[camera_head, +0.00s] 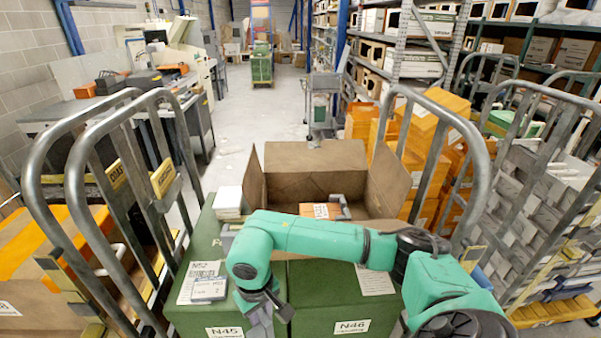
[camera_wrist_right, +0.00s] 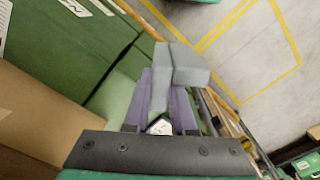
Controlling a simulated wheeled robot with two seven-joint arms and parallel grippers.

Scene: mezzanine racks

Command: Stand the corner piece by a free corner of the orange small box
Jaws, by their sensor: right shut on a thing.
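My right gripper (camera_head: 262,318) hangs at the front edge of the green boxes in the head view. In the right wrist view its purple fingers (camera_wrist_right: 163,110) are shut on a grey, angled corner piece (camera_wrist_right: 188,66), which sticks out past the fingertips. The orange small box (camera_head: 313,210) sits inside the open brown carton, apart from the gripper; my right arm crosses in front of the carton and hides its near part. Another grey corner piece (camera_head: 341,206) stands at the right side of the orange box. My left gripper is not in view.
Green boxes (camera_head: 329,290) lie under my arm. The carton's flaps (camera_head: 315,155) stand open. A white stack (camera_head: 229,200) and a small grey pack (camera_head: 208,288) lie on the left green box. Metal cart rails (camera_head: 440,165) rise at both sides.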

